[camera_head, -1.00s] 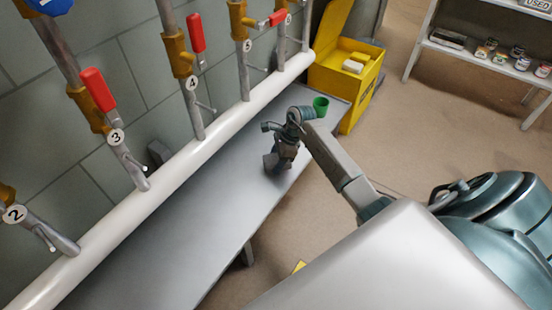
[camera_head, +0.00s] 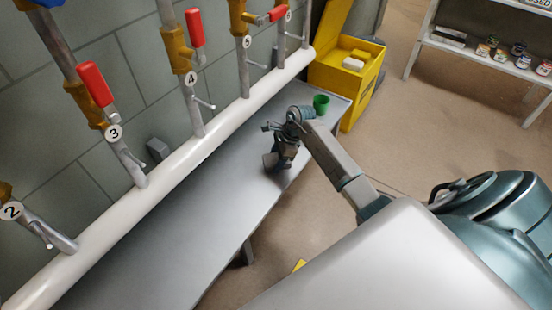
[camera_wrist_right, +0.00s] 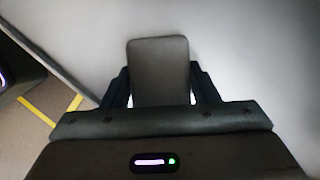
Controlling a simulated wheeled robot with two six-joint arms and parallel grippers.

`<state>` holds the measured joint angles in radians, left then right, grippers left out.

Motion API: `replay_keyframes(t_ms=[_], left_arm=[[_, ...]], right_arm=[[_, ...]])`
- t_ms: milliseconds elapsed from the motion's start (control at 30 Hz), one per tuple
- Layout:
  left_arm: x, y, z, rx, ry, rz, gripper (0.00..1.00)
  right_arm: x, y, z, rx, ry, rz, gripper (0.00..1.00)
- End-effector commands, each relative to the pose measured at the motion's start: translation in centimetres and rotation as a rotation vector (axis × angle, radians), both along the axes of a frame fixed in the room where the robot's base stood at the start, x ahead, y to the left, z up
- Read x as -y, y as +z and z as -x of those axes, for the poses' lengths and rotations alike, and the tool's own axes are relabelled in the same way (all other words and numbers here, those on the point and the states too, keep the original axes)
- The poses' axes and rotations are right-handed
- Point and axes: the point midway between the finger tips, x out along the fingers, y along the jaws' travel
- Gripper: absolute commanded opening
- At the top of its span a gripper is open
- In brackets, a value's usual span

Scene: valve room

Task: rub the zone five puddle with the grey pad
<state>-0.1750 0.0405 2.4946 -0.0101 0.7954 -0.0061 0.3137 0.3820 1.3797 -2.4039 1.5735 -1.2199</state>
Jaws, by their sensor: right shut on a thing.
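My right gripper (camera_head: 274,160) is low over the grey bench (camera_head: 185,225), at its far part, below the pipe tagged 5 (camera_head: 246,42). In the right wrist view the same gripper (camera_wrist_right: 160,88) is shut on the grey pad (camera_wrist_right: 158,68), a dark flat block with rounded corners. The pad points toward the pale bench surface; whether it touches cannot be told. In the head view the pad is hard to tell from the gripper. I cannot make out a puddle in either view. My left gripper is not in view.
A white pipe (camera_head: 160,180) runs along the wall behind the bench, with red-handled valves (camera_head: 95,84) above it. A green cup (camera_head: 321,104) stands at the bench's far end. Beyond is an open yellow box (camera_head: 345,75). A shelf of cans (camera_head: 490,58) stands far right.

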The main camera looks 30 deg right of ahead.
Motion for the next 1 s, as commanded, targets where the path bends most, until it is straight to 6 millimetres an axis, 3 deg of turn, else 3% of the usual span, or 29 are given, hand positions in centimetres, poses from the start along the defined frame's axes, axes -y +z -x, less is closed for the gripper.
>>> replay_keyframes(t_ms=[533, 833, 1000], left_arm=[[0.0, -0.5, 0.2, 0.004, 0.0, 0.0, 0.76], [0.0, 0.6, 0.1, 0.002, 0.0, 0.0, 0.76], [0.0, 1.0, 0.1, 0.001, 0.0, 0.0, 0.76]], right_arm=[[0.0, -0.9, 0.1, 0.0, 0.0, 0.0, 0.36], [1.0, -0.7, 2.4, -0.003, 0.0, 0.002, 0.37], [1.6, -0.8, 3.7, -0.011, -0.001, 0.003, 0.23]])
